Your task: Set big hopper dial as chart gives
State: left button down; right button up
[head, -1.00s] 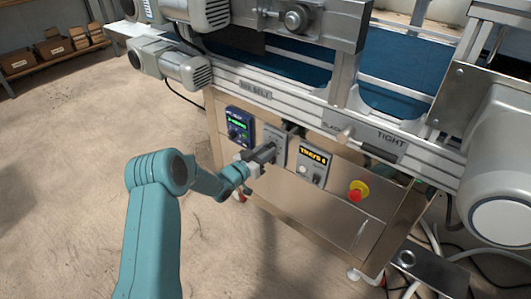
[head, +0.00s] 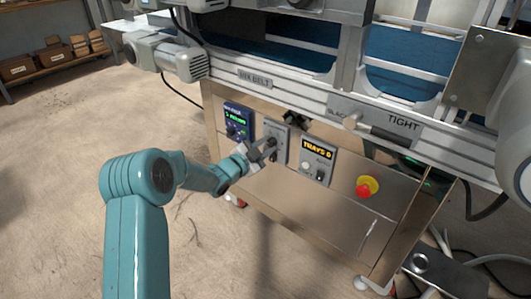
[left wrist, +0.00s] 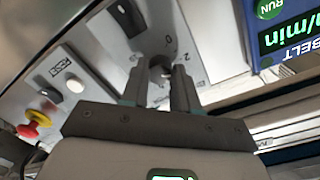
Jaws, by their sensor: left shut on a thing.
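My left gripper (head: 262,151) is at a small grey control plate (head: 279,130) on the front of the machine cabinet, between a blue display panel (head: 238,121) and a TRAYS panel (head: 318,160). In the left wrist view the two fingers of this gripper (left wrist: 159,75) are shut on a dark round dial knob (left wrist: 158,66). Printed marks around the knob, one like a 0, show only in part, and the fingers hide much of it. I cannot read the plate's label or the dial setting. No chart is readable in these views. My right gripper is not in view.
A red and yellow stop button (head: 367,187) sits right of the TRAYS panel. Above are the belt frame rail (head: 300,91) and grey motors (head: 182,57). A shelf with boxes (head: 50,58) stands at the far left. The floor (head: 60,170) at left is clear.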

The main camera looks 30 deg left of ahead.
pick_arm(q)
jog(key=shift+f+m, duration=0.1)
jog(key=shift+m, duration=0.4)
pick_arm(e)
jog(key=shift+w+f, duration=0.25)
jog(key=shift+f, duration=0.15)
pick_arm(q)
jog(key=shift+b, duration=0.3)
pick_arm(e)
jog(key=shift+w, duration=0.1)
pick_arm(q)
jog(key=c, duration=0.8)
grip_release()
jog(key=shift+c, duration=0.2)
jog(key=s+a+p, duration=0.1)
jog(key=s+p, duration=0.3)
jog(key=s, duration=1.2)
jog(key=shift+s+a+r, duration=0.15)
jog(key=shift+a+r, duration=0.25)
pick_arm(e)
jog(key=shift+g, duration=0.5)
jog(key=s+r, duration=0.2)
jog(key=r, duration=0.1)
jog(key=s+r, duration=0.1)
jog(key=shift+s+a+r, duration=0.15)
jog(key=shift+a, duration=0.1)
